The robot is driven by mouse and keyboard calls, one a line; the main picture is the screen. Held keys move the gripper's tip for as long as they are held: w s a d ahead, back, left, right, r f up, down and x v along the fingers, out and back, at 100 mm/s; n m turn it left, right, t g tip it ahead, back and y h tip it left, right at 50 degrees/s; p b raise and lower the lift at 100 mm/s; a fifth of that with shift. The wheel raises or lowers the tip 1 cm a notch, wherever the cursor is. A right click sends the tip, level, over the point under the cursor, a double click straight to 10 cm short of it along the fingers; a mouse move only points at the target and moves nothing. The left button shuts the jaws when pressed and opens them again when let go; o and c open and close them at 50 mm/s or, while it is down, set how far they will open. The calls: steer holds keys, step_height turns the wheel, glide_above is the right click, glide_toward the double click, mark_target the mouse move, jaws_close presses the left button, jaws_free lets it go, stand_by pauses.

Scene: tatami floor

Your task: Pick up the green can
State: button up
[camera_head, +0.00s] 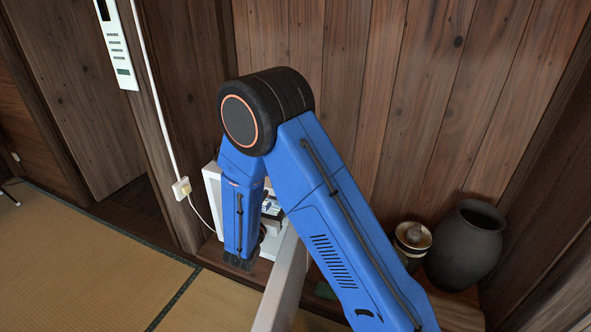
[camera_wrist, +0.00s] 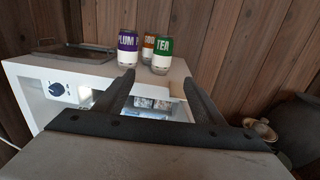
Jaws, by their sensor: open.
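The green can (camera_wrist: 162,56), with white lettering that reads TEA, stands upright on top of a white cabinet (camera_wrist: 30,69) in the wrist view. A purple can (camera_wrist: 128,48) marked PLUM stands to its left, and an orange-red can (camera_wrist: 148,46) stands behind, partly hidden by the green one. My gripper (camera_wrist: 159,76) is open and empty, its two dark fingers pointing toward the cabinet top. The green can appears between and beyond the fingertips, apart from them. I cannot make out the green can in the head view, where my blue arm covers much of the cabinet.
A dark tray (camera_wrist: 72,53) lies on the cabinet top at left. The cabinet's lit open front shows items inside. Tatami floor (camera_head: 80,265) at left is clear.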

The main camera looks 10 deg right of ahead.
steer(key=x, duration=1.1)
steer(key=shift+w+d, duration=0.2)
steer(key=shift+w, duration=0.15)
steer(key=shift+x, duration=2.7)
steer(key=shift+s+d+f, duration=0.15)
steer(key=shift+d, duration=0.05)
steer(key=c, duration=1.3)
